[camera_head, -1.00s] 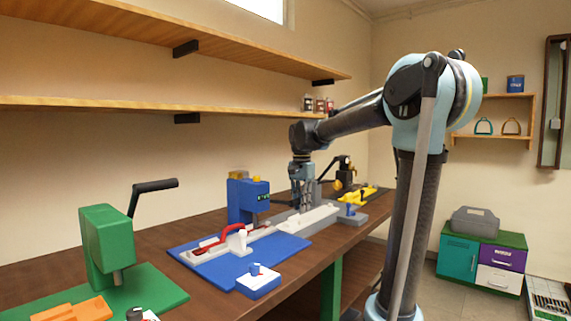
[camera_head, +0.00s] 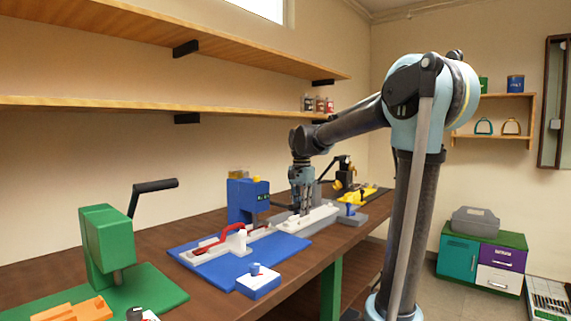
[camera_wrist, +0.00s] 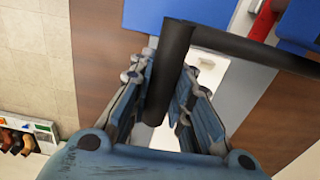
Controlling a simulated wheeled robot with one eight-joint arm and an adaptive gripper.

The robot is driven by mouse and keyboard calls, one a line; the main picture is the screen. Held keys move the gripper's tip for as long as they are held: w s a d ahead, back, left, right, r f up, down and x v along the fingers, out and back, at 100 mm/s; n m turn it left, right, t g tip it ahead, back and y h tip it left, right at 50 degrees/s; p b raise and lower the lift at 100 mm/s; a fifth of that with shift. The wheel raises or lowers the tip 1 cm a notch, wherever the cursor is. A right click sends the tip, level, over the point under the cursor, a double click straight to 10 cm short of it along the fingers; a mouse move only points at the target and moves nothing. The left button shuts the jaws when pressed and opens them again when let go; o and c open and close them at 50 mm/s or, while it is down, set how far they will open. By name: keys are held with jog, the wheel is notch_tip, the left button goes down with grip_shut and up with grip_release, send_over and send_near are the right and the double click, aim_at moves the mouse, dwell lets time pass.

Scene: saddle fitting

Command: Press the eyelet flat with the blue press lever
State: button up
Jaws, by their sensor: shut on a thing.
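The blue press (camera_head: 240,201) stands on the bench on a blue mat (camera_head: 215,274), with part of it at the upper right of the wrist view (camera_wrist: 301,22). My gripper (camera_head: 302,210) is just right of the press. In the wrist view, my gripper (camera_wrist: 160,105) is shut on the dark round grip of the press lever (camera_wrist: 172,70). The lever's bar runs right from this grip, toward the press. In the head view my gripper mostly hides the lever. A red strap (camera_head: 215,241) lies on a pale carriage in front of the press. I cannot make out the eyelet.
A green press (camera_head: 102,240) with a black lever stands at the near left. A small blue box with a knob (camera_head: 259,284) sits at the mat's front. Shelves run along the wall above.

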jog(key=shift+w+a+r, duration=0.1)
jog(key=shift+r, duration=1.5)
